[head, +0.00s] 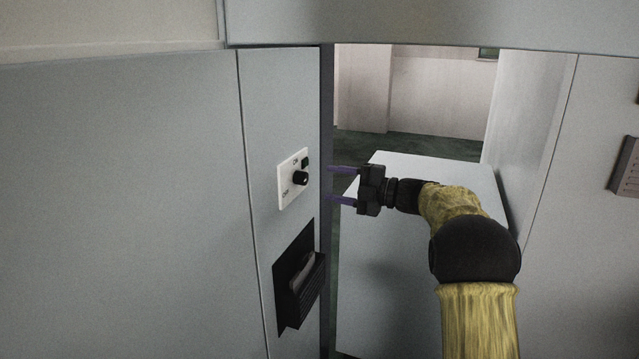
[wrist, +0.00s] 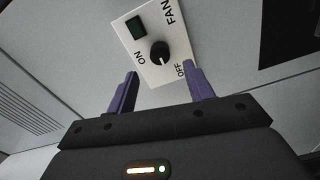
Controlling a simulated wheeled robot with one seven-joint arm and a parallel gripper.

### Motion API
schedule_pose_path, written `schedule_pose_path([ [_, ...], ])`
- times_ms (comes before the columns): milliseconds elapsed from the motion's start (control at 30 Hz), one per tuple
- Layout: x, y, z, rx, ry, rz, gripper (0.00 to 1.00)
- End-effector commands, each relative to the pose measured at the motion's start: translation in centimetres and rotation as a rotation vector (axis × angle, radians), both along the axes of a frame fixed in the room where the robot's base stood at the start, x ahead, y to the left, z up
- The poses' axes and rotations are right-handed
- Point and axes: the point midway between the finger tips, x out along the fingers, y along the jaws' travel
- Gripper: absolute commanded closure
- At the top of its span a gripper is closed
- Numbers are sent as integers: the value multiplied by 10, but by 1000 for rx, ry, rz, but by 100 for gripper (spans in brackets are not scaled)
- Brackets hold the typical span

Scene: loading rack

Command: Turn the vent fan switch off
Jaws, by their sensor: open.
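The vent fan switch is a round black knob (head: 300,178) on a white plate (head: 285,190) on the grey wall panel at left centre. In the wrist view the knob (wrist: 159,54) sits between the printed words ON and OFF, with FAN beside them on the plate (wrist: 179,45). A small dark green window (wrist: 136,27) is near ON. I cannot tell for sure which word the knob points to. My gripper (head: 329,184) is open and empty, its purple fingers aimed left at the plate. In the wrist view its fingertips (wrist: 160,71) lie either side of the knob's line, apparently short of it.
A black wall holder (head: 300,285) with papers juts out below the switch. A doorway-like opening with a pale flat surface (head: 400,240) lies behind my arm. A grey box (head: 626,168) is on the right wall. The space between gripper and plate looks clear.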

Motion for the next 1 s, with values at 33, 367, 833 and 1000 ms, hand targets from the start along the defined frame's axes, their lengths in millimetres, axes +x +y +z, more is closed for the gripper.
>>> schedule_pose_path([
  [33,-3,-11,-1,0,0,-3,48],
  [367,-26,-73,-1,0,1,-3,48],
  [833,-36,-100,0,-1,0,1,48],
  [1000,-35,-100,0,6,3,-11,48],
])
